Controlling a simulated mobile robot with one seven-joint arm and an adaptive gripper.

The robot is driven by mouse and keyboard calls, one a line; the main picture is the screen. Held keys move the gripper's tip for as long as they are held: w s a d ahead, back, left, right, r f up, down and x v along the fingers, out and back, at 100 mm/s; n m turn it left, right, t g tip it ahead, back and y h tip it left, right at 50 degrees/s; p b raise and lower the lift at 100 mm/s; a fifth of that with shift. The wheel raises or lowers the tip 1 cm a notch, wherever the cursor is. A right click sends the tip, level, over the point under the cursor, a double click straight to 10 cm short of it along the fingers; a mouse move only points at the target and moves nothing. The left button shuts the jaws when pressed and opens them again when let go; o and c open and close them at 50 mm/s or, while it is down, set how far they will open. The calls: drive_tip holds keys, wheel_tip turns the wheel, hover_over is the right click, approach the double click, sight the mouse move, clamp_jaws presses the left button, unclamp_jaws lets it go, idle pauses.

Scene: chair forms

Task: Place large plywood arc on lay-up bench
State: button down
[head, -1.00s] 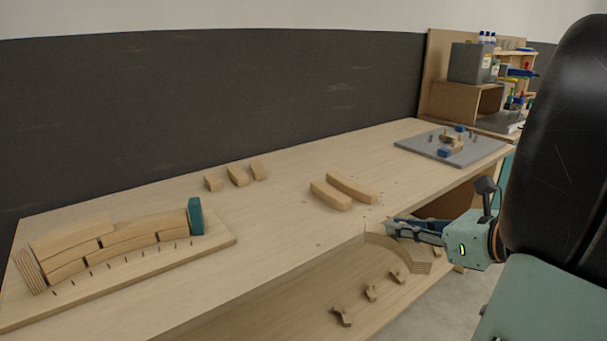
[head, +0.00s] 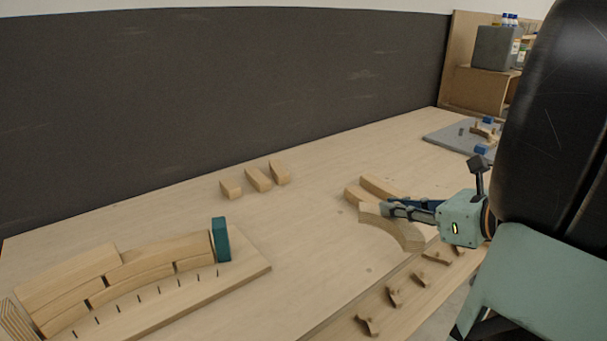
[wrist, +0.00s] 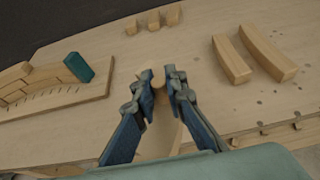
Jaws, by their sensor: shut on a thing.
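My gripper (head: 390,207) is shut on a large curved plywood arc (head: 400,232), near its far end. The arc's layered edge faces the camera, and it hangs over the front part of the lay-up bench (head: 315,212). I cannot tell whether it touches the bench top. In the wrist view the arc (wrist: 160,140) runs back between the fingers (wrist: 161,82), mostly hidden under the gripper. Two other curved wood pieces lie on the bench just behind the arc in the head view; they show fully in the wrist view (wrist: 265,52).
A form board (head: 250,272) with stacked curved pieces and a teal block (head: 221,240) fills the left. A grey plate (head: 450,137) is at the far right. Wooden knobs (head: 395,296) line the front edge.

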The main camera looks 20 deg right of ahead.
drive_tip(key=f+b+x, duration=0.1)
drive_tip(key=x, duration=0.4)
drive_tip(key=s+f+b+x, duration=0.1)
drive_tip(key=x, duration=0.4)
drive_tip(key=f+b+x, duration=0.1)
drive_tip(key=x, duration=0.4)
drive_tip(key=shift+s+a+f, duration=0.15)
drive_tip(key=shift+s+a, duration=0.1)
drive_tip(key=shift+a, duration=0.1)
drive_tip(key=shift+w+a+f, duration=0.1)
drive_tip(key=shift+w+f, duration=0.05)
drive_tip(key=shift+f, duration=0.05)
drive_tip(key=shift+w+a+f+b, duration=0.15)
drive_tip(key=shift+f+b, duration=0.25)
drive_tip(key=shift+f, duration=0.5)
drive_tip(key=shift+w+d+f+b, duration=0.15)
drive_tip(key=shift+f+b, duration=0.2)
drive_tip(key=shift+f, duration=0.55)
drive_tip(key=shift+a, duration=0.1)
drive_tip(key=shift+f, duration=0.2)
drive_tip(key=c, duration=2.4)
unclamp_jaws()
drive_tip(key=o, duration=0.4)
drive_tip(key=shift+o, duration=0.2)
